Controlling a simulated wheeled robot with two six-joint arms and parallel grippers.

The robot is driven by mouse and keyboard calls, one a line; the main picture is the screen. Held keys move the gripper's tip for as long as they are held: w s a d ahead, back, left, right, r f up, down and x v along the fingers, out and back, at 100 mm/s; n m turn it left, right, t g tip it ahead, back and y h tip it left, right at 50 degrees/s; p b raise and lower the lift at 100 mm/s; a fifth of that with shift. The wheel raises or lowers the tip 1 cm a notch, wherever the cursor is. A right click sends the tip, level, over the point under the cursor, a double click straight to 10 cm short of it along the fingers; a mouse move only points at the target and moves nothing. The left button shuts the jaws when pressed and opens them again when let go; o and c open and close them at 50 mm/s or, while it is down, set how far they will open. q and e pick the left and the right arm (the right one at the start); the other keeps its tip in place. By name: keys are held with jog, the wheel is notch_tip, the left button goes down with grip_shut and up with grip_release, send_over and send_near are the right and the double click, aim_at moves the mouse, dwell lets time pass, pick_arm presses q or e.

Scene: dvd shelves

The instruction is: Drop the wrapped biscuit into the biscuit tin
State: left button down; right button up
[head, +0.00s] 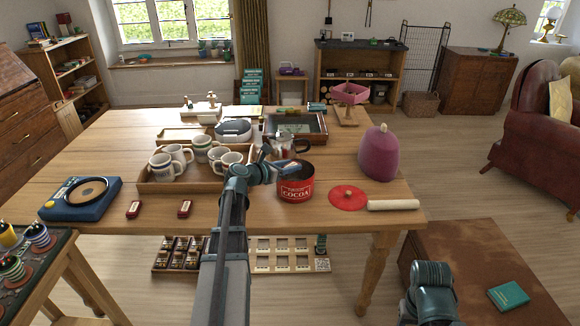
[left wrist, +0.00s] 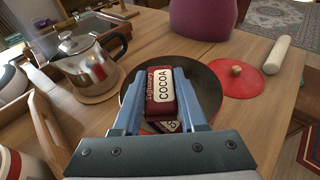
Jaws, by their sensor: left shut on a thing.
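My left gripper (head: 284,172) is over the left rim of an open red tin (head: 296,190) marked COCOA, which stands on the table. In the left wrist view the gripper (left wrist: 168,74) is shut on a small dark red packet with a cream COCOA label, the wrapped biscuit (left wrist: 160,94). The biscuit is over the dark round opening of the tin (left wrist: 205,82). Part of another cream label shows below it; I cannot tell what it belongs to. The red round lid (head: 347,197) with a knob lies flat to the right of the tin. My right gripper is not in view.
Two similar small red packets (head: 133,209) (head: 184,208) lie near the table's front edge. A wooden tray of mugs (head: 151,186) is left of the tin. A metal pot (head: 286,146) stands behind it. A purple cosy (head: 379,155) and pale rolling pin (head: 393,205) are to the right.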

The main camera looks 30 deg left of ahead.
pick_arm(q)
jog(key=shift+c, duration=1.9)
grip_release()
jog(key=p+v, duration=0.4)
jog(key=v, duration=1)
